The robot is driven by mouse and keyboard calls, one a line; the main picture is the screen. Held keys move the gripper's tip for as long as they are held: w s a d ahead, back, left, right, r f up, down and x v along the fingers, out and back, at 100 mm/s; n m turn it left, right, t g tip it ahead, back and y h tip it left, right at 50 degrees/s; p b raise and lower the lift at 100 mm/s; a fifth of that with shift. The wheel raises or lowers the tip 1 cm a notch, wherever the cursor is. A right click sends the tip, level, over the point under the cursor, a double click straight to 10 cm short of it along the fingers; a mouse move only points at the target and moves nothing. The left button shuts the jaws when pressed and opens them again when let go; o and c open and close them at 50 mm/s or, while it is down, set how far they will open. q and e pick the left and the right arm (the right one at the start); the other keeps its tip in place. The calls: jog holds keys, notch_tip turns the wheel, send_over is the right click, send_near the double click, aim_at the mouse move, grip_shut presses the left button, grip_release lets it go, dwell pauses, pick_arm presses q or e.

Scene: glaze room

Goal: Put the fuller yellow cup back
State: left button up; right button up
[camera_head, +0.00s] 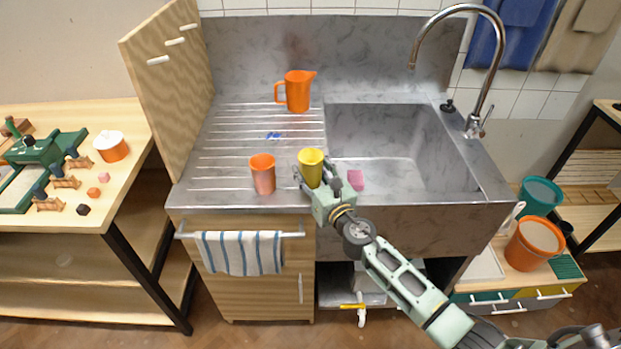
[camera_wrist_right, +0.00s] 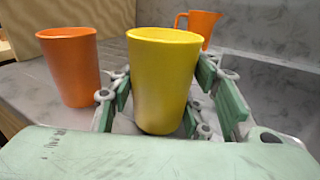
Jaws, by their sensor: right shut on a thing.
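A yellow cup (camera_head: 311,167) stands upright at the front of the grooved drainboard, left of the sink basin. My right gripper (camera_head: 324,178) is shut on it, with one finger on either side. The right wrist view shows the yellow cup (camera_wrist_right: 163,85) between the green finger pads, its base close to the drainboard; I cannot tell whether it touches. How full it is cannot be seen. An orange cup (camera_head: 262,174) stands just to its left and also shows in the right wrist view (camera_wrist_right: 71,68). My left gripper is not in view.
An orange jug (camera_head: 295,91) stands at the back of the drainboard. A pink sponge (camera_head: 356,180) lies right of my gripper, near the basin (camera_head: 385,140). A wooden panel (camera_head: 172,85) rises along the left edge. The middle of the drainboard is mostly clear.

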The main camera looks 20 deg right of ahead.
jog(key=shift+f, duration=0.5)
jog(key=shift+r, duration=0.1)
jog(key=o, duration=1.2)
jog(key=shift+o, duration=0.2)
